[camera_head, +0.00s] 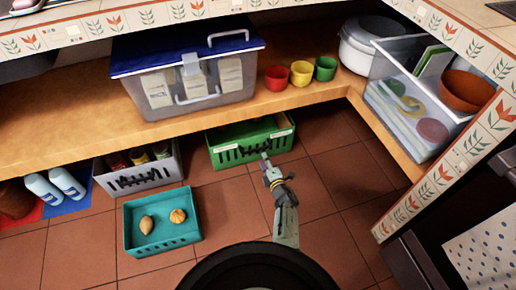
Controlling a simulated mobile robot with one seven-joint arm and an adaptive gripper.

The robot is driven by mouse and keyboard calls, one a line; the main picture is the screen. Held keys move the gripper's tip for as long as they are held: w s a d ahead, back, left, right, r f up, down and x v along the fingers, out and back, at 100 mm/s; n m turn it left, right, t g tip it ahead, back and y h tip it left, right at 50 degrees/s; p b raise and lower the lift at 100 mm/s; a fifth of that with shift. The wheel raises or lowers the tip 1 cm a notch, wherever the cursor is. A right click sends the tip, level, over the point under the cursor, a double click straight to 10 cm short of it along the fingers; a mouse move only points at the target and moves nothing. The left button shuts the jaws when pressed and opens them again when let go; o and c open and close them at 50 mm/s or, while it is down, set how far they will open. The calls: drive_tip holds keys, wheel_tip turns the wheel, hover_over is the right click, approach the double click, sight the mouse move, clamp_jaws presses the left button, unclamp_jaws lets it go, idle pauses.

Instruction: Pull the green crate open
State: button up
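The green crate (228,155) stands on the tiled floor under the wooden shelf. Its slotted front faces me, and its back part is under the shelf edge, in shadow. Something dark is inside, too dim to make out. My gripper (265,158) is at the crate's front wall, right of its middle. It overlaps the front in the picture. I cannot tell whether it touches the wall, or whether the fingers are open or shut.
A grey crate (140,179) with jars stands left of the green crate. A teal crate (136,245) with two small items sits nearer. Above, the shelf (300,95) holds a blue-lidded box (213,109) and several cups. Floor (340,170) to the right is clear.

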sight(259, 149)
drive_tip(key=shift+b+x, duration=3.6)
drive_tip(key=shift+x, duration=1)
drive_tip(key=shift+s, duration=0.1)
clamp_jaws()
